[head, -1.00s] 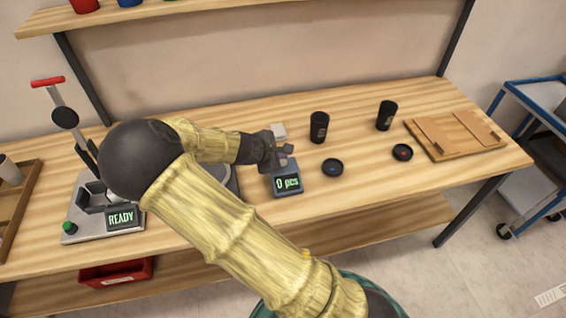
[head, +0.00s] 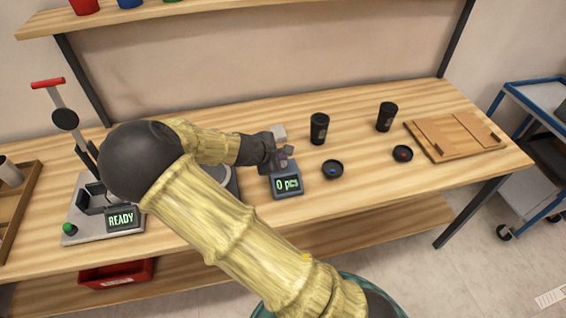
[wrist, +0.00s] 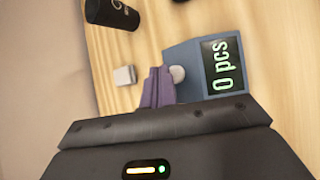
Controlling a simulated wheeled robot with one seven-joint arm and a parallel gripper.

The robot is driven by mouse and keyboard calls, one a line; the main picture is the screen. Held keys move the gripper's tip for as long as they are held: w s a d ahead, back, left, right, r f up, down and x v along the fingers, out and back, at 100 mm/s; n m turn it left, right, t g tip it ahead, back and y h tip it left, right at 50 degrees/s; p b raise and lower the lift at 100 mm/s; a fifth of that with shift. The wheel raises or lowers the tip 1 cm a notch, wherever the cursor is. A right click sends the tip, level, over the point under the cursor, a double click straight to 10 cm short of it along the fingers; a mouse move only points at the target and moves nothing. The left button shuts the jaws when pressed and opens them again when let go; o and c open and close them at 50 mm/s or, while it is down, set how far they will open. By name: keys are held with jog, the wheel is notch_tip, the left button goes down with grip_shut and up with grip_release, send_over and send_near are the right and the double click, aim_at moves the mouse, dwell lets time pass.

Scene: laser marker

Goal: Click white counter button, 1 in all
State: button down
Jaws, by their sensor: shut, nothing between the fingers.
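The counter (head: 287,189) is a small blue-grey box on the table, with a dark display reading "0 pcs" in green. In the wrist view, the counter (wrist: 190,55) shows its round white button (wrist: 178,74) beside the display. My gripper (head: 286,156) is shut and empty, over the far part of the counter. In the wrist view, my gripper's fingers (wrist: 157,87) are together right beside the white button. I cannot tell whether the tips touch the counter. In the head view, the gripper hides the button.
A small white block (wrist: 124,75) lies near the fingers. Two black cups (head: 319,128) (head: 386,116) and two dark lids (head: 332,169) (head: 403,153) stand to the right, with a wooden tray (head: 455,155) beyond. A press with a "READY" display (head: 122,219) stands left.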

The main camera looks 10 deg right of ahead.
jog(key=shift+f, duration=0.15)
dwell(0.7)
jog(key=shift+f, duration=0.3)
jog(key=shift+f+b, duration=0.45)
jog(key=shift+f, duration=0.05)
dwell(0.8)
jog(key=shift+r, duration=0.15)
jog(key=shift+r+p, duration=0.8)
jog(key=shift+p, duration=0.1)
jog(key=shift+r, duration=0.1)
notch_tip(320, 180, up, 5)
jog(key=p, duration=0.4)
jog(key=shift+p, duration=0.35)
dwell(0.4)
